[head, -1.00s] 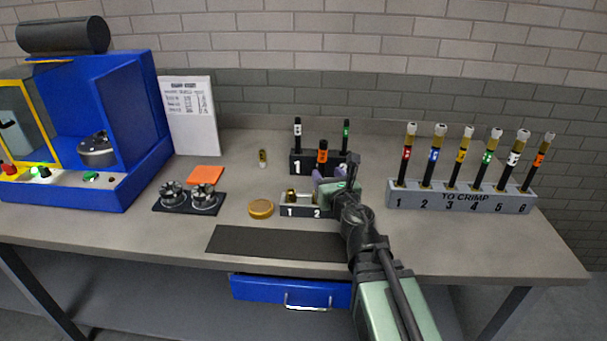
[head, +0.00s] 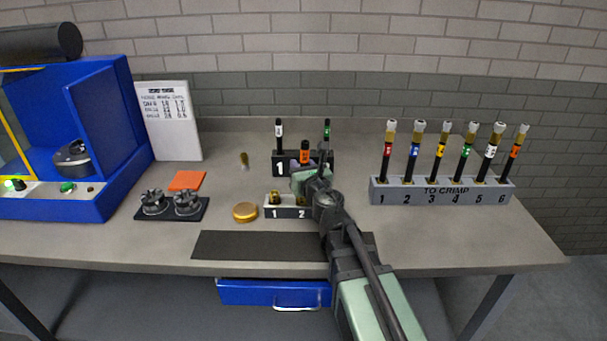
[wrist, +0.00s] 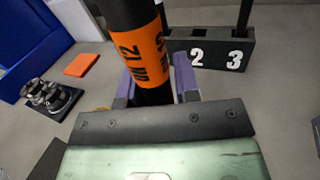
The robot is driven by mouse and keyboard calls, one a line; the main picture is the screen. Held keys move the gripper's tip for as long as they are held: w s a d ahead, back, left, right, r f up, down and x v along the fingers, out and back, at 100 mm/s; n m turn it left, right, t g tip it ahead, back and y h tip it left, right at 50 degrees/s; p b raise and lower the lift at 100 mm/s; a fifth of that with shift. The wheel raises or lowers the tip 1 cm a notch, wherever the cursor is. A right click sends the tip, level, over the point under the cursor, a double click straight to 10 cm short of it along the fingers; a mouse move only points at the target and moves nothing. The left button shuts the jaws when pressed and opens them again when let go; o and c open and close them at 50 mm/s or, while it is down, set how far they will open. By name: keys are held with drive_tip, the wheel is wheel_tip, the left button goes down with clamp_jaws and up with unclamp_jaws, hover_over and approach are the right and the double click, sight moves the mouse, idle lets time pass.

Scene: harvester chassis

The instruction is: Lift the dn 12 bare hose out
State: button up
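The DN 12 bare hose (wrist: 150,55) is black with an orange band reading "DN 12". In the wrist view it stands between the purple fingers of my gripper (wrist: 155,92), which are shut on it. Its lower end is hidden by my gripper body. The black numbered rack (wrist: 223,67) stands behind it; no hose shows above number 2. In the head view the orange band (head: 305,152) shows in front of the rack (head: 280,162), just above my gripper (head: 312,172). White-banded and green-banded hoses stand in the rack's outer slots.
A small holder (head: 272,212) marked 1 and 2 is close in front of my gripper. The grey "TO CRIMP" rack (head: 440,197) with several banded hoses stands at right. A gold disc (head: 245,212), orange square (head: 187,181) and blue machine (head: 100,130) are at left.

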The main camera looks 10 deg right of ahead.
clamp_jaws()
